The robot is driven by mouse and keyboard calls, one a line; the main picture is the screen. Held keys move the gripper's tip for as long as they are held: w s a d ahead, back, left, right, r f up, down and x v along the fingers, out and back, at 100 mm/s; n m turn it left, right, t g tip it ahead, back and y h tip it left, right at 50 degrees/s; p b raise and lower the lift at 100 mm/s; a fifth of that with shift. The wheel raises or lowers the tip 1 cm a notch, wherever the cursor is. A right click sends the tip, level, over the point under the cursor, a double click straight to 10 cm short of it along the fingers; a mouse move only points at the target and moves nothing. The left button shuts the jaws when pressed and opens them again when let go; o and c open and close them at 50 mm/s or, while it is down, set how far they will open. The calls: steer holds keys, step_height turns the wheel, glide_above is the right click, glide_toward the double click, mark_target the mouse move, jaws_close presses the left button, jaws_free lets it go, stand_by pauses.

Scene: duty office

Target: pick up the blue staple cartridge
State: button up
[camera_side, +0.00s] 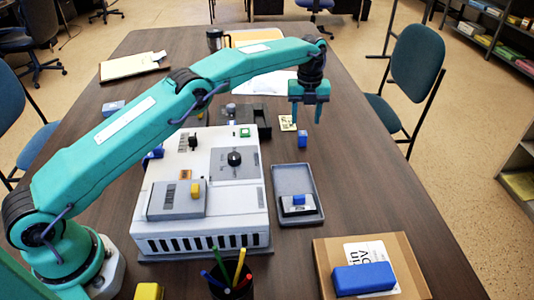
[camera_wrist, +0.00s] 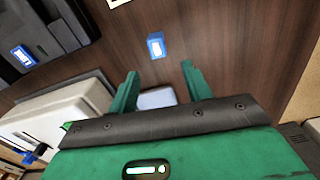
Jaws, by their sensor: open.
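The blue staple cartridge, a small blue block (camera_side: 302,139), stands on the bare table to the right of the white machine. In the wrist view it shows as a blue piece with a pale face (camera_wrist: 156,46), a little beyond the fingertips and between their lines. My gripper (camera_side: 306,115) points down above the table close to the cartridge, apart from it as far as I can tell. Its two green fingers (camera_wrist: 157,68) are spread with no object held. A pale rounded shape (camera_wrist: 157,98) shows between the fingers; I cannot tell what it is.
The white machine (camera_side: 225,215) stands left of the cartridge. A grey tray (camera_side: 291,178) holds a dark item with a blue part. A larger blue block (camera_side: 364,279) lies on a cardboard box (camera_side: 325,268). A pen cup (camera_side: 232,287) stands in front. The table right of the cartridge is clear.

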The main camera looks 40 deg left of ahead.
mark_target(303, 135)
steer(key=shift+f, duration=0.1)
steer(key=shift+a+f, duration=0.1)
steer(key=shift+f, duration=3.7)
steer(key=c, duration=1.1)
steer(key=shift+o, duration=0.2)
steer(key=shift+r, duration=0.15)
steer(key=shift+r, duration=2.05)
steer(key=s+d+r, duration=0.6)
steer(key=s+d, duration=0.1)
steer(key=d, duration=0.2)
steer(key=shift+s+r, duration=0.3)
steer(key=shift+r, duration=0.05)
